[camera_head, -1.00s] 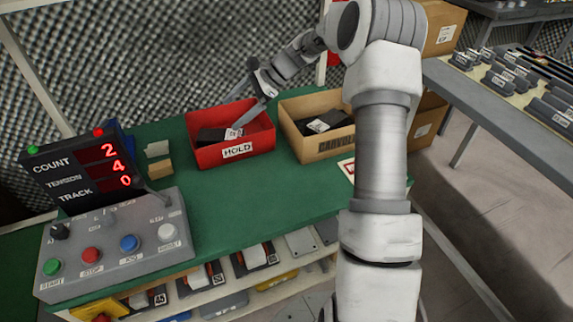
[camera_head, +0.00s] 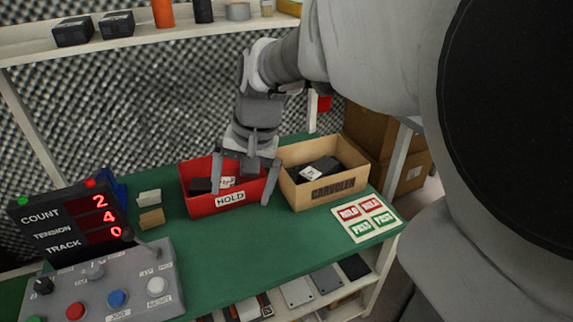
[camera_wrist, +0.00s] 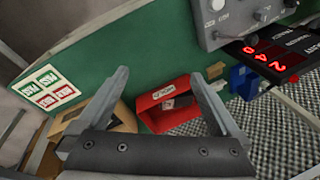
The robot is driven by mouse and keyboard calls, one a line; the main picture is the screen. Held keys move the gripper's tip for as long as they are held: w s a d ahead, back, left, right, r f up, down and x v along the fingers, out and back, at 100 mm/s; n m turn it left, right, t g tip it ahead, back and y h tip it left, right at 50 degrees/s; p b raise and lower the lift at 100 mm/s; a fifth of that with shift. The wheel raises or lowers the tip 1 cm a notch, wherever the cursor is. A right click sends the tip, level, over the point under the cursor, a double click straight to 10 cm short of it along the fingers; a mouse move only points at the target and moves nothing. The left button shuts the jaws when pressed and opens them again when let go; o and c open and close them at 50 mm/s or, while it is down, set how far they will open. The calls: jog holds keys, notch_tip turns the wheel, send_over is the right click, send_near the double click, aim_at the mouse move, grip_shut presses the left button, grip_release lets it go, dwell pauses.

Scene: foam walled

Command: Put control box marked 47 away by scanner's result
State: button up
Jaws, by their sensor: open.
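A black box with a white label (camera_head: 201,186) lies in the red bin marked HOLD (camera_head: 231,200); its number is too small to read. The red bin also shows in the wrist view (camera_wrist: 163,94), with the dark labelled box inside. Another black box with a white label (camera_head: 322,168) lies in the cardboard box (camera_head: 325,192); I cannot read its number. My gripper (camera_head: 242,190) is open and points down over the red bin's area, its fingers apart. In the wrist view my gripper (camera_wrist: 160,78) shows nothing between its fingers. I cannot make out a scanner.
A display (camera_head: 68,224) reads count 2, tension 4, track 0, above a grey button panel (camera_head: 110,290). A sheet of HOLD and PASS labels (camera_head: 367,217) lies at the bench's right. Small blocks (camera_head: 151,218) stand left of the bin. The green bench (camera_head: 255,248) is clear in front.

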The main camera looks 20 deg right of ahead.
jog(key=shift+s+d+r+n+t+h, duration=0.7)
jog(key=shift+s+n, duration=0.7)
jog(key=shift+s, duration=1.9)
jog(key=shift+s+d+r+n+t+h, duration=0.35)
jog(key=shift+s+r+n+t, duration=0.6)
jog(key=shift+s, duration=2.3)
notch_tip(320, 180, up, 22)
jog(key=p, duration=2.2)
jog(key=shift+n+p, duration=0.3)
jog(key=shift+n, duration=0.15)
